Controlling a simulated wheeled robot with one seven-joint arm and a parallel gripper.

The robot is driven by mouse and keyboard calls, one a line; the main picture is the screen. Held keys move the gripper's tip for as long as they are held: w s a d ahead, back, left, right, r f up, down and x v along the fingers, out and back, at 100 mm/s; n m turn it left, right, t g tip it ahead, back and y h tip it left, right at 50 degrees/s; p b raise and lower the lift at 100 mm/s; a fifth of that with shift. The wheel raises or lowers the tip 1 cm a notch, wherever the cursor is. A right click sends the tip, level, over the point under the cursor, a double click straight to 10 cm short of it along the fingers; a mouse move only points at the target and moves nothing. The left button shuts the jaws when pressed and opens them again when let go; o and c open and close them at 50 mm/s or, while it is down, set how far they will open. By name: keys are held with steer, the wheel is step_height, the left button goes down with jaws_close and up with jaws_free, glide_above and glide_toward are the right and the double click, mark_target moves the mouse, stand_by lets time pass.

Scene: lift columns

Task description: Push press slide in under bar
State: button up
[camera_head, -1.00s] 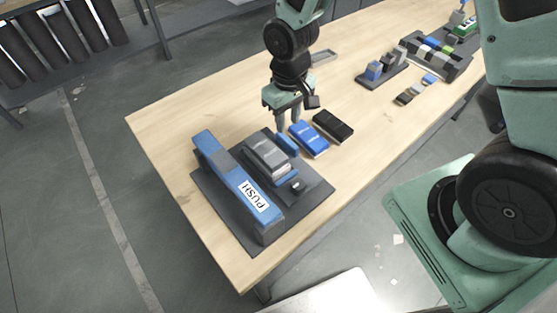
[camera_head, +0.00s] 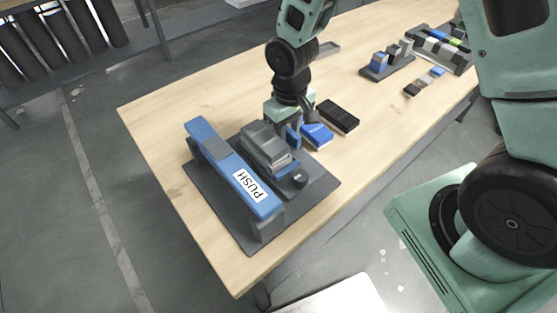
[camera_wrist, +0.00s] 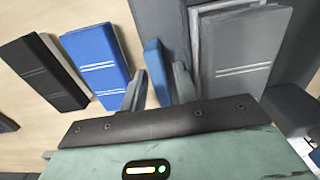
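The press has a dark base plate (camera_head: 221,218) at the table's near left end, with a raised blue bar (camera_head: 205,142) marked PUSH across it. A slide carrying a grey book-like block (camera_head: 264,143) sits beside the bar, on its right. The block also shows in the wrist view (camera_wrist: 243,48). An upright blue plate (camera_wrist: 156,70) stands at the block's side away from the bar. My gripper (camera_wrist: 160,88) is low there, its fingers apart on either side of the blue plate, with narrow gaps visible. Contact is not clear from the head view (camera_head: 293,130).
A blue book-like block (camera_head: 317,136) and a black one (camera_head: 338,116) lie just right of my gripper. Racks with small blocks (camera_head: 387,62) stand farther back. The middle of the table is clear.

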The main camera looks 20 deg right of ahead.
steer(key=shift+s+f, duration=0.15)
steer(key=shift+f, duration=0.25)
